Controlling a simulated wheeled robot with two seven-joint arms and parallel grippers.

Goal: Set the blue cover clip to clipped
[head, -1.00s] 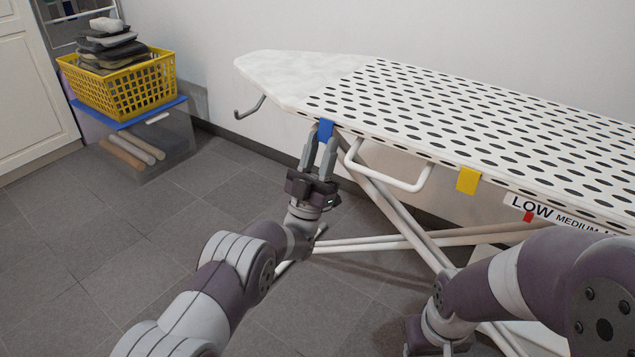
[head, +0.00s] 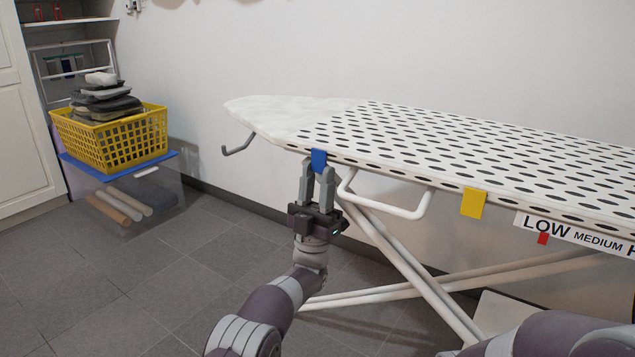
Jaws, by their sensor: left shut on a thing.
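The blue cover clip (head: 319,160) sits on the near edge of the ironing board (head: 265,118), toward its narrow end. My left gripper (head: 318,178) points up from below the board edge, its two fingertips at the clip's lower part. It is shut on the blue clip. The fingers hide part of the clip's lower sides, and I cannot tell whether the clip is fully clipped. My right arm (head: 560,338) shows at the bottom right; its gripper is out of the picture.
A yellow clip (head: 473,203) and a label with a red marker (head: 543,238) are farther right on the board edge. A white loop bar (head: 385,208) hangs just right of my left gripper. A yellow basket (head: 110,142) of dark items stands on a clear box at the left.

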